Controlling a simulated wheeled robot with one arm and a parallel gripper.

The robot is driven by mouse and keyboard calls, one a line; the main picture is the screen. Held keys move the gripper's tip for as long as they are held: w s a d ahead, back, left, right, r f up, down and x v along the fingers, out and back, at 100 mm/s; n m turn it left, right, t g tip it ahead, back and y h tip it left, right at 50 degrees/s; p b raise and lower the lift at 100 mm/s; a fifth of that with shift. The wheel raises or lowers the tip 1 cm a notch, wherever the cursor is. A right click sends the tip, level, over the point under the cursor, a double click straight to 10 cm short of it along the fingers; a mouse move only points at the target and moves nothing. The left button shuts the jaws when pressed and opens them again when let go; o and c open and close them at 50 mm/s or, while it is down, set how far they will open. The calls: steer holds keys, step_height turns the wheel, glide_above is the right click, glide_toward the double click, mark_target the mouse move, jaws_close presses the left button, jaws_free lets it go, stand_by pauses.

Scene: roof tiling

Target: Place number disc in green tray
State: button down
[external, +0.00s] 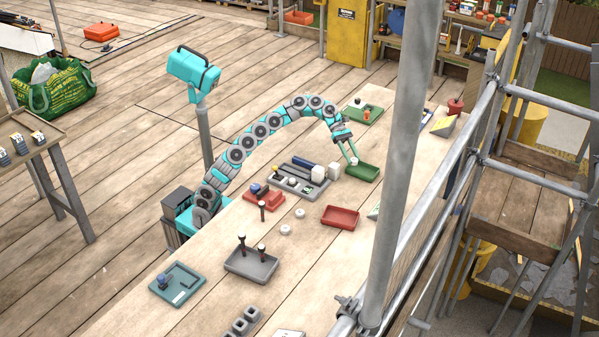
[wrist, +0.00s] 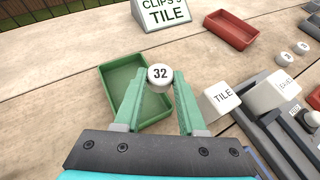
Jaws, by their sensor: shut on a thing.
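A white number disc (wrist: 160,75) marked 32 sits between the fingertips of my gripper (wrist: 157,84) in the wrist view. My gripper is shut on it. The green tray (wrist: 116,74) lies below and to the left of the disc in the wrist view, and its visible floor is empty. In the external view the green tray (external: 366,174) is on the bench, and my gripper (external: 353,161) is over its far left edge. The exact height of the disc above the tray is hard to tell.
A white block marked TILE (wrist: 222,97) stands close to the right finger. A red tray (wrist: 232,28), a CLIPS TILE sign (wrist: 163,10) and a grey organiser (external: 290,186) are nearby. Two white discs (external: 285,229) lie on the bench. A scaffold pole (external: 398,160) stands in front.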

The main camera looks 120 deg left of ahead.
steer(key=shift+f, duration=1.45)
steer(key=shift+c, duration=2.4)
jaws_free()
steer(key=shift+f, duration=0.1)
steer(key=shift+a+r, duration=0.1)
steer(key=shift+r, duration=0.1)
steer(key=v, duration=1.2)
steer(key=shift+p, duration=0.45)
steer(key=shift+f, duration=0.1)
